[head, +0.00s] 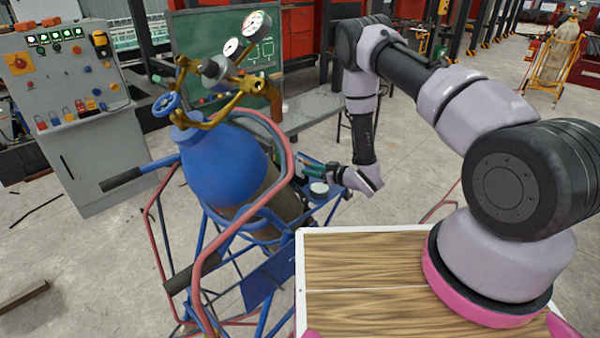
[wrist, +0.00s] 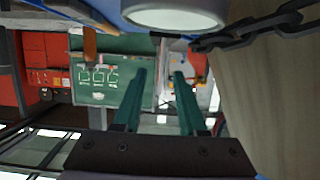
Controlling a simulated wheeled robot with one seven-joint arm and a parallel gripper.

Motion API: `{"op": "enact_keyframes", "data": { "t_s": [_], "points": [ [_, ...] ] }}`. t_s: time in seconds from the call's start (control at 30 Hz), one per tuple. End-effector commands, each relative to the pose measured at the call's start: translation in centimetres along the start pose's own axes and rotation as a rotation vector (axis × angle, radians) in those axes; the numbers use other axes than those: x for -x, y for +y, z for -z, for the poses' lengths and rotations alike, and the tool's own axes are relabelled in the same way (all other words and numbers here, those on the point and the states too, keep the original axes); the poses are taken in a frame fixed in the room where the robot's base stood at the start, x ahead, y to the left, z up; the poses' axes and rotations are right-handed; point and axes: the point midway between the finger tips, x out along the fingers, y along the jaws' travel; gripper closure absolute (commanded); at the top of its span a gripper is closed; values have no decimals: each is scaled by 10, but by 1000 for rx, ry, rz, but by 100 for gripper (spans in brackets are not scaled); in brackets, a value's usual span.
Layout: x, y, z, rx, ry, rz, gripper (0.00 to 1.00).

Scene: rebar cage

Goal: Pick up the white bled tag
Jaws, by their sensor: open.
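A white round disc, which looks like the bled tag (head: 319,188), shows beside the blue cart, just below my gripper (head: 306,168) in the head view. In the wrist view a white disc with a grey rim (wrist: 175,16) fills part of the top edge, partly cut off. It lies above the fingertips in that picture. My gripper (wrist: 160,75) is open, with its two green fingers apart and nothing between them. No lettering on the disc can be read. I cannot tell how the disc is attached.
A blue-topped gas cylinder (head: 222,165) with brass fittings and gauges leans in the blue and red cart (head: 207,258). A dark chain (wrist: 250,28) runs close to the disc beside the cylinder's beige body (wrist: 262,95). A control cabinet (head: 75,110) stands left; a green board (head: 190,45) stands behind.

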Motion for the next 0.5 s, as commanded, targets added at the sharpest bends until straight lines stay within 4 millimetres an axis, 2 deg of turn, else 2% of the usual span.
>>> {"op": "enact_keyframes", "data": {
  "t_s": [0.17,0.5],
  "points": [
    [-12,-1,0,1,0,2,59],
    [-56,-3,1,2,0,2,59]
  ]
}}
